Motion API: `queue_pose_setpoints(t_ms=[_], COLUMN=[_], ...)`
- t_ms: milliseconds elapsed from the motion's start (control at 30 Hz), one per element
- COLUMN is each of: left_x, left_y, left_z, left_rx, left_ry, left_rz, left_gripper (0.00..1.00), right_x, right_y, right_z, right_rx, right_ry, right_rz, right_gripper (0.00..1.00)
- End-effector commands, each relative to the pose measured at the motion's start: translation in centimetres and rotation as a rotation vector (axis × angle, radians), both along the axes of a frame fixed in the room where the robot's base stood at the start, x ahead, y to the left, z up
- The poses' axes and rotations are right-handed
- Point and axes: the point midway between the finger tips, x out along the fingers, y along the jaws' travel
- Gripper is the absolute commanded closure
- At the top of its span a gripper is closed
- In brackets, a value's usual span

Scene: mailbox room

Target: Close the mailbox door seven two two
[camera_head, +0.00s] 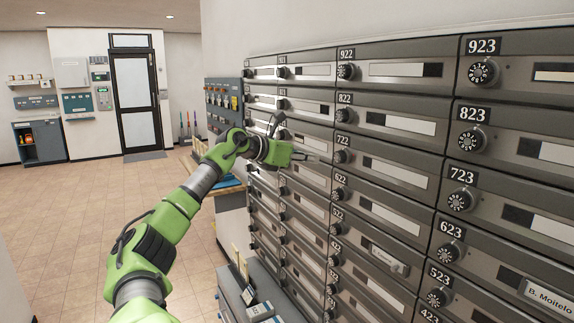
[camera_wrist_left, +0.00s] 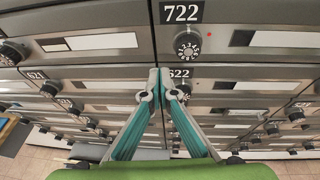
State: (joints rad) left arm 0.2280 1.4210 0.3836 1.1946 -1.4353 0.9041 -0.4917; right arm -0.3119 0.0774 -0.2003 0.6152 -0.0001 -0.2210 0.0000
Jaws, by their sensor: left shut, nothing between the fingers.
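The mailbox door 722 (camera_head: 395,172) is a dark grey metal panel with a black number plate, a round dial and a pale label strip. It looks flush with its neighbours in the head view. In the left wrist view, door 722 (camera_wrist_left: 265,45) fills the upper right and also looks flush. My left gripper (camera_head: 318,159) reaches in from the left, with its fingertips near the dial side of 722. In the left wrist view, its shut, empty teal fingers (camera_wrist_left: 160,76) are below the 722 dial, near the 622 plate. I cannot tell whether they touch the doors. My right gripper is out of view.
Door 622 (camera_head: 385,213) is just below and door 822 (camera_head: 400,122) just above; they look shut. A low grey cabinet (camera_head: 232,293) stands at the foot of the mailbox wall. The tiled floor (camera_head: 60,215) to the left is open.

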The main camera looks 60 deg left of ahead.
Motion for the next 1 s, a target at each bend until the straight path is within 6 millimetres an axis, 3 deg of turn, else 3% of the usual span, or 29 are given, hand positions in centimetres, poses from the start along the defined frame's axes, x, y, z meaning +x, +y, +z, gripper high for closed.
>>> queue_pose_setpoints(t_ms=[33,267,500,867,1000], left_x=[-0.6,-3.7,-6.4,-7.0,-5.7], left_y=[0.1,0.2,0.3,0.3,0.3], left_z=[-0.5,0.6,1.8,2.2,-0.6], left_rx=[0.001,0.002,0.001,-0.002,-0.079], left_ry=[-0.003,-0.006,-0.003,0.0,-0.008], left_rz=[0.001,0.001,0.002,0.002,-0.011], left_gripper=[1.0,1.0,1.0,1.0,1.0], right_x=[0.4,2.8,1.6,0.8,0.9], right_y=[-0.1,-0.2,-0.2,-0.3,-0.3], right_z=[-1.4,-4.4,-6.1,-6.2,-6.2], right_rx=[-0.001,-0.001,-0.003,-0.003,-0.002], right_ry=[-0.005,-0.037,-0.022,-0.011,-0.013], right_rz=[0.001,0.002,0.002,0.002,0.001], right_gripper=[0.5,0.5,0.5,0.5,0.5])
